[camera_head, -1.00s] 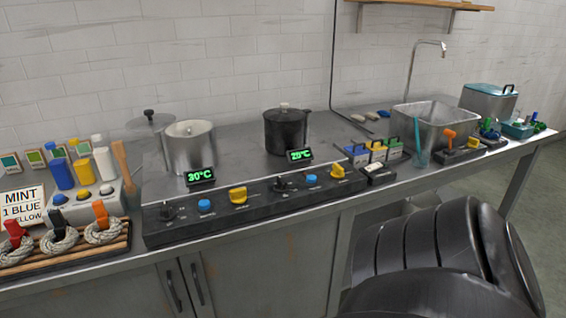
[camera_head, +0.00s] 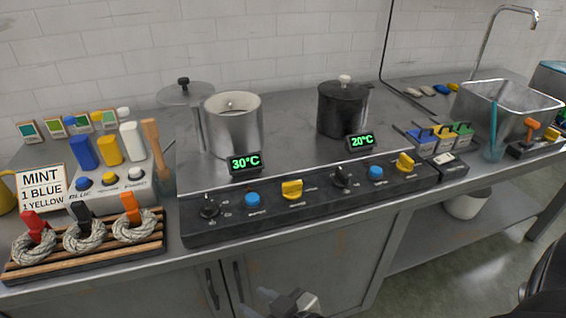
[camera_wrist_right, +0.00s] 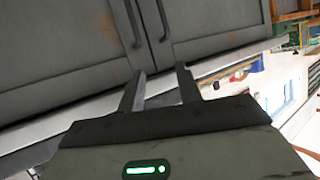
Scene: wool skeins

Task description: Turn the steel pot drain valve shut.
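The steel pot (camera_head: 233,128) stands open-topped on the counter, behind a green 30°C display. Below it on the black control panel is a yellow knob (camera_head: 292,189), which looks like its drain valve; its exact setting cannot be told. My right gripper (camera_head: 283,302) shows partly at the bottom edge of the head view, low in front of the cabinet doors and well below the panel. In the right wrist view my gripper (camera_wrist_right: 160,85) has its two fingers apart with nothing between them. My left gripper is out of view.
A black pot (camera_head: 343,108) stands to the right, with its own yellow knob (camera_head: 405,162). A blue knob (camera_head: 253,200) and a black dial (camera_head: 209,206) sit left of the first yellow knob. A wooden rack (camera_head: 85,250) with wool skeins lies at left. The panel front is clear.

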